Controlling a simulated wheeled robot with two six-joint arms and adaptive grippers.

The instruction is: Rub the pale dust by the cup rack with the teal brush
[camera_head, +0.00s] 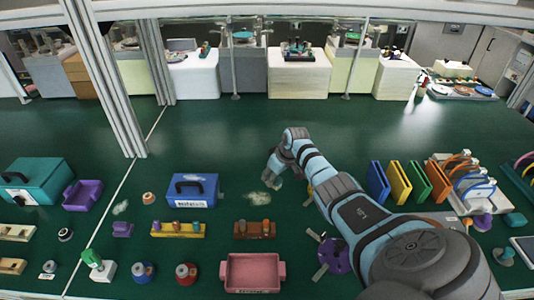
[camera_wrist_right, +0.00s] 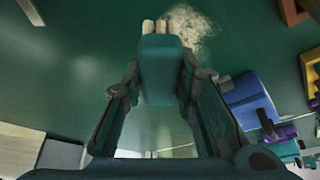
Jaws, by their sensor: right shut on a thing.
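My right gripper (camera_head: 277,168) reaches over the green surface from the lower right. In the right wrist view its jaws (camera_wrist_right: 160,88) are shut on the teal brush (camera_wrist_right: 160,75), whose pale bristle tufts point away from the gripper. A pale dust patch (camera_head: 265,203) lies just in front of the gripper in the head view. In the wrist view the dust (camera_wrist_right: 200,27) is beside and beyond the bristles; I cannot tell whether they touch it. A brown rack with small upright pieces (camera_head: 254,230), perhaps the cup rack, stands near the dust. My left gripper is not in view.
A blue case (camera_head: 193,190) stands left of the dust, and a yellow rack (camera_head: 178,230) is below it. A second pale patch (camera_head: 120,207) lies farther left. A pink tray (camera_head: 253,272) is at the front. Coloured upright panels (camera_head: 400,182) stand right of my arm.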

